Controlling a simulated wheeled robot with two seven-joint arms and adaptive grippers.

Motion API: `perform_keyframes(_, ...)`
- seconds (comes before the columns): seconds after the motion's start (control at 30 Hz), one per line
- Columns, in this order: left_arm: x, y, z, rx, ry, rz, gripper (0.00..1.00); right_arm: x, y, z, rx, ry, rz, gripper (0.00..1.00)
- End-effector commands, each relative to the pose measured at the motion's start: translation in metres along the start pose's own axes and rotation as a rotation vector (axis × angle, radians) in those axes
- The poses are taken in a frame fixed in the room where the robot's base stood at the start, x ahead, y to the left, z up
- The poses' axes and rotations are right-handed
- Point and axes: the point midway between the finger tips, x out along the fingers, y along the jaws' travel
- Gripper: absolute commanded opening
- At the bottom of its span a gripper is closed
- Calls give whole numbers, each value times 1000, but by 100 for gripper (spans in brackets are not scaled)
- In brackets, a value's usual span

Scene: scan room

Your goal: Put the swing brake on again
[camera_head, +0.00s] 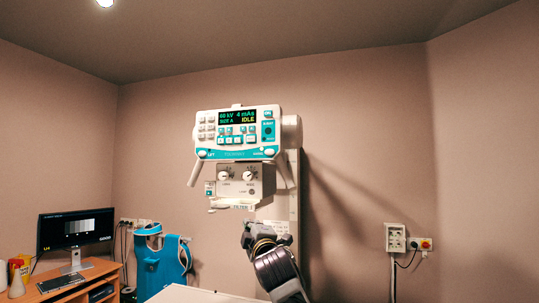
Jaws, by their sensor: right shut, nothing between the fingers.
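The X-ray tube head (290,130) hangs on a pale column, with a white and teal control panel (237,133) on its front. The panel display reads IDLE. Small round controls sit at its lower left (202,153) and lower right (269,152); their labels are too small to read surely, so I cannot tell the swing brake's state. Two pale handles slant down at the sides. Below is a box with two knobs (237,175). My right gripper (254,231) is shut and empty, below the box and apart from the panel. My left gripper is out of view.
A pale table top (190,295) lies at the bottom. A blue apron-like item (163,263) stands left of it. A desk (75,283) with a monitor (75,229) is at far left. A wall box (395,237) is at right. The space right of the column looks clear.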

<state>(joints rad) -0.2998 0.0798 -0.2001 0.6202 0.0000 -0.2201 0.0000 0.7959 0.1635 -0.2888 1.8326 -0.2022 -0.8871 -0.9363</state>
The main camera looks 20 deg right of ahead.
Motion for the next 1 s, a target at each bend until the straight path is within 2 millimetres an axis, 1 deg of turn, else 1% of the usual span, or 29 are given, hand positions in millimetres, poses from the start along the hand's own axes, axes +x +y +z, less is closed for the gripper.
perform_keyframes(0.03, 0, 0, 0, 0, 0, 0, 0, 1, 15, -4, -19, 6, 25, 0)
perform_keyframes(0.1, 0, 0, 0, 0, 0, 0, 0, 2, 34, -9, -45, 13, 57, 0)
perform_keyframes(0.37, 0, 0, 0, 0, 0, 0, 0, 1, 105, -28, -144, 30, 176, 0)
perform_keyframes(0.6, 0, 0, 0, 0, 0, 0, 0, -7, 169, -44, -233, 37, 285, 0)
perform_keyframes(0.7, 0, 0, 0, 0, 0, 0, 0, -11, 191, -50, -266, 37, 324, 0)
perform_keyframes(0.8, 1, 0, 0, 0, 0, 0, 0, -15, 208, -55, -291, 36, 353, 0)
perform_keyframes(0.9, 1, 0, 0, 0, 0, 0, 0, -17, 218, -58, -308, 35, 372, 0)
perform_keyframes(1.0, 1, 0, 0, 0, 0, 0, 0, -19, 224, -59, -317, 35, 383, 0)
